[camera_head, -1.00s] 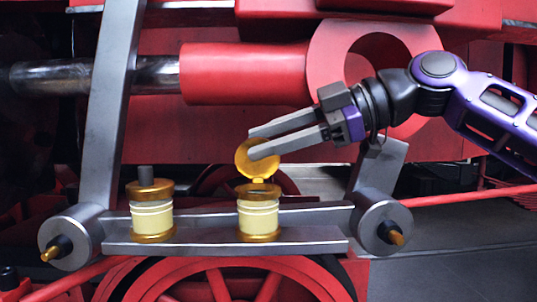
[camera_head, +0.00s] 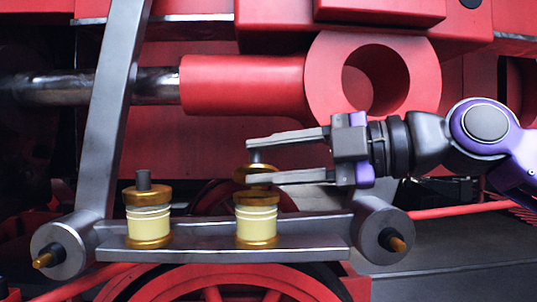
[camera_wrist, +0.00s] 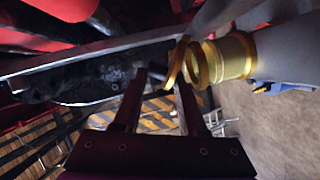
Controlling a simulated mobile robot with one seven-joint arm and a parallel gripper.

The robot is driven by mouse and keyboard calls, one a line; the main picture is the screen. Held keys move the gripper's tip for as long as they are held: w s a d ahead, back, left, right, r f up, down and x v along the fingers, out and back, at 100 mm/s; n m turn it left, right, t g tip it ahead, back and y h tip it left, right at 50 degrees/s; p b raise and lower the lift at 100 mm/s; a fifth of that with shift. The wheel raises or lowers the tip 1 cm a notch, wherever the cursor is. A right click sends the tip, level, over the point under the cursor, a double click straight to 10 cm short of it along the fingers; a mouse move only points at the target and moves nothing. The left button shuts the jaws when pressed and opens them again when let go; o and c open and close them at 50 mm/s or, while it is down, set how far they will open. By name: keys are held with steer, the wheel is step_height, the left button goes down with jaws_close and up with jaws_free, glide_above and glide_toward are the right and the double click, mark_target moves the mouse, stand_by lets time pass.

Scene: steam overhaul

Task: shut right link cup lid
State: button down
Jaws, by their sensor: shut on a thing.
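The right link cup (camera_head: 256,222), cream with brass bands, stands upright on the grey link. Its brass lid (camera_head: 243,170) with a grey knob is tilted over the cup, partly raised, and my lower finger hides part of it. My gripper (camera_head: 250,162) comes in from the right, with one finger above the lid and one across its lower part. The jaws are spread around the lid, shut on it. In the wrist view the lid (camera_wrist: 176,62) shows edge-on by the fingertips, with the brass cup (camera_wrist: 232,56) to its right.
A left link cup (camera_head: 148,222) with its lid down stands on the same grey link (camera_head: 200,253). A slanted grey bar (camera_head: 113,110) rises at left. A red rod end (camera_head: 372,75) is above my gripper, and a red wheel (camera_head: 235,282) is below.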

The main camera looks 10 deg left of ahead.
steer(key=shift+s+d+f+n+y, duration=0.15)
steer(key=shift+s+f+n+y, duration=0.25)
steer(key=shift+n, duration=0.9)
steer(key=c, duration=0.7)
jaws_free()
steer(key=shift+o, duration=0.4)
steer(key=shift+f, duration=0.3)
